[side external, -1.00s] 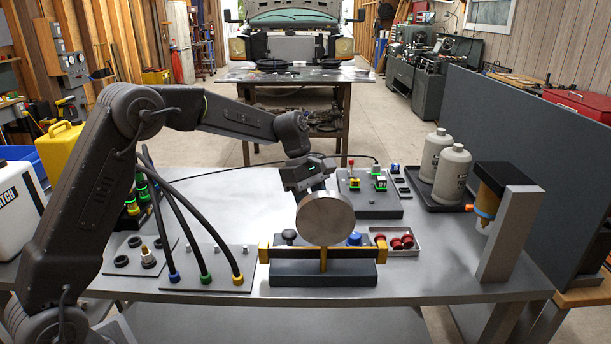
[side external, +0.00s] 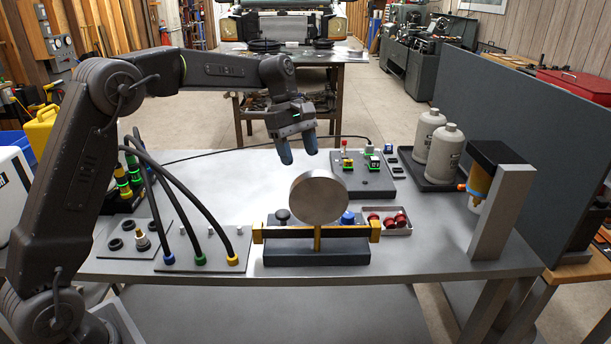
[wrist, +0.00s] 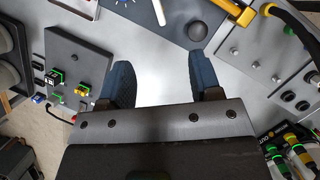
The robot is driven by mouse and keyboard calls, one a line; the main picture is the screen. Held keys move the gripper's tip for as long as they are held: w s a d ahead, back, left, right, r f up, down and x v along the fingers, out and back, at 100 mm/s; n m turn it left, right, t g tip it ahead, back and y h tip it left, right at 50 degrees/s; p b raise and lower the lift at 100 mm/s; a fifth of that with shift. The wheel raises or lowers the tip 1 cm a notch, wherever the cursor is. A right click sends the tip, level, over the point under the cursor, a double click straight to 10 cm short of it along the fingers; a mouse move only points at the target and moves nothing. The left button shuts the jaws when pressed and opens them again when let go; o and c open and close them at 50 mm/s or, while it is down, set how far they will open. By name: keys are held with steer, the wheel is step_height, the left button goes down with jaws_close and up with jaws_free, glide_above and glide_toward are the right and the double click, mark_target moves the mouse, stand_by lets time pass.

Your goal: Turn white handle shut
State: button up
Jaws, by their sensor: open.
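A small white bar (wrist: 159,12), which looks like the white handle, shows at the top edge of the wrist view, between a black knob (wrist: 195,31) and a blue knob at that edge. In the side view the round grey disc (side external: 318,198) on its yellow stem stands in front of that spot, so I cannot see the handle there or tell its angle. My gripper (side external: 299,155) hangs above and behind the disc, blue-grey fingers pointing down. The fingers are apart with nothing between them; in the wrist view my gripper (wrist: 159,66) is over bare table, short of the bar.
A yellow-ended bar (side external: 280,233) crosses the fixture's front. A red-parts tray (side external: 400,230) and switch board (side external: 350,184) stand right; a hose panel (side external: 215,262) stands left. Grey bottles (side external: 443,150) and an upright post (side external: 503,210) are farther right. The table behind the fixture is clear.

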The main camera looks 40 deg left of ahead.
steer(key=shift+o, duration=0.6)
steer(key=d+m, duration=0.1)
steer(key=m, duration=0.2)
steer(key=d+m+y, duration=0.1)
steer(key=m, duration=0.2)
steer(key=d+m+y, duration=0.1)
steer(key=m, duration=0.1)
steer(key=shift+d+r+m, duration=0.15)
steer(key=shift+m, duration=0.25)
steer(key=f+m, duration=0.2)
steer(key=f, duration=0.2)
steer(key=d+f+m+y, duration=0.1)
steer(key=f+m, duration=0.1)
steer(key=f, duration=0.3)
steer(key=d+f+m+y, duration=0.1)
steer(key=f+m, duration=0.2)
steer(key=f, duration=0.1)
steer(key=shift+f, duration=0.15)
steer(key=shift+c, duration=0.4)
steer(key=c, duration=0.6)
steer(key=shift+o, duration=0.2)
